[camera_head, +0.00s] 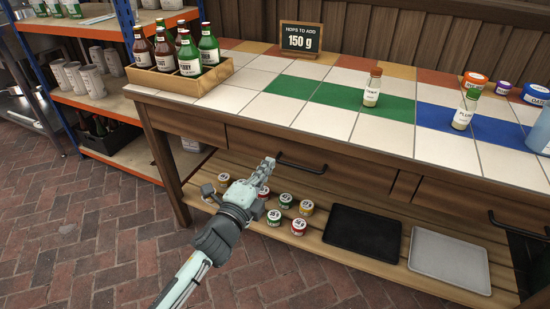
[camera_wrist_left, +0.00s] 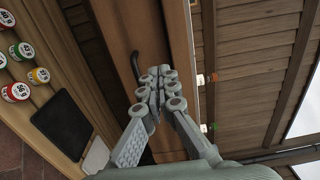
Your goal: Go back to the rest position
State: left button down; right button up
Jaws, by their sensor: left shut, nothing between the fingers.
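My left gripper (camera_head: 264,168) is shut and empty. In the head view it is in front of the tiled table's wooden drawer (camera_head: 320,170), below the tabletop and above the lower slatted shelf (camera_head: 330,268). In the left wrist view the shut fingers (camera_wrist_left: 160,88) show close up, with the dark drawer handle (camera_wrist_left: 136,66) beyond them. I cannot tell whether the fingertips touch the drawer front. My right gripper is not in view.
On the tabletop stand a wooden crate (camera_head: 170,84) of bottles, a small bottle (camera_head: 372,90) on green tiles, another bottle (camera_head: 464,112) on blue tiles and a sign (camera_head: 300,38). Below are several small jars, a black tray (camera_head: 362,243) and a grey tray (camera_head: 449,260). Brick floor lies left.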

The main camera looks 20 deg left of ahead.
pick_arm(q)
jog(key=s+a+f+n+g+y, duration=0.2)
jog(key=s+a+f+n+g, duration=0.15)
jog(key=s+f+n, duration=0.35)
jog(key=s+a+f+n+g+y, duration=0.2)
jog(key=s+a+f+n+g, duration=0.15)
jog(key=f, duration=0.55)
jog(key=s+d+f+n+g+h, duration=0.1)
jog(key=s+f+n+g, duration=0.5)
jog(key=s+f, duration=0.7)
jog(key=shift+s+d+g+h+b, duration=0.35)
jog(key=shift+s+d+g, duration=0.4)
jog(key=shift+s+g, duration=0.35)
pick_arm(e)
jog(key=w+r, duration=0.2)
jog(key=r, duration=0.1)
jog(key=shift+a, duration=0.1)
